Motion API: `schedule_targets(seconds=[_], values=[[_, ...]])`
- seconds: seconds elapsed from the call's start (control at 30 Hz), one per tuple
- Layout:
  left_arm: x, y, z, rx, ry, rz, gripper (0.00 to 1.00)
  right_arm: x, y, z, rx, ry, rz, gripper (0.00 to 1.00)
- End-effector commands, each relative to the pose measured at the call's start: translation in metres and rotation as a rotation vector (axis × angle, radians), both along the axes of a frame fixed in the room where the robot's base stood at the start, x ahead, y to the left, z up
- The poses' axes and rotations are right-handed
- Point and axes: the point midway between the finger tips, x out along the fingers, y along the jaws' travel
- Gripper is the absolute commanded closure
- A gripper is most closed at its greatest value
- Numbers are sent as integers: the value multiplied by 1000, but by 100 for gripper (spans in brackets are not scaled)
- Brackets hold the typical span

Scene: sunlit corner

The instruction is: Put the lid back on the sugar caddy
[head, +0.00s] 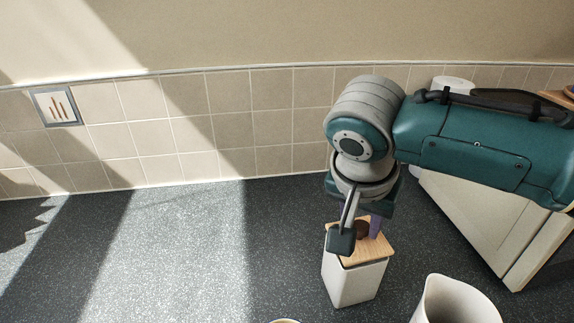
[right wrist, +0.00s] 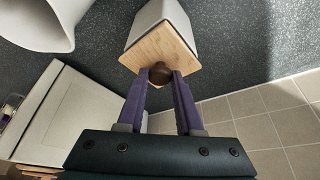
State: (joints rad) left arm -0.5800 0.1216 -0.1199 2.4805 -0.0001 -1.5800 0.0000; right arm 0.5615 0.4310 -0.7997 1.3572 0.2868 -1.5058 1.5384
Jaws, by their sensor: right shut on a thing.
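The sugar caddy (head: 352,287) is a white square box standing upright on the dark counter. Its lid (head: 352,257) is a square of light wood with a round dark brown knob (head: 361,229). The lid is at the caddy's mouth; whether it rests fully seated or a little above the rim I cannot tell. My right gripper (head: 362,228) is shut on the knob from above. In the right wrist view the purple fingers (right wrist: 160,78) pinch the knob (right wrist: 160,74), with the lid (right wrist: 153,48) and the white caddy (right wrist: 178,14) beyond. My left gripper is not in view.
A white pitcher (head: 455,303) stands close to the right of the caddy. A cream box with wooden edging (head: 490,225) is farther right, beneath my arm. A cup rim (head: 285,321) shows at the bottom edge. The counter to the left (head: 190,250) is clear, up to the tiled wall.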

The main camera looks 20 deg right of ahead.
Motion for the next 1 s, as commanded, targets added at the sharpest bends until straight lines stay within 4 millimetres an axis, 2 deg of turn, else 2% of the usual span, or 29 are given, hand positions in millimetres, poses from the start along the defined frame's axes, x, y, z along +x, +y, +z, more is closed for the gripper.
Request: schedule_targets(seconds=[1.0], values=[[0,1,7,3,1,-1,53,0,0,1,0,0,0,100]])
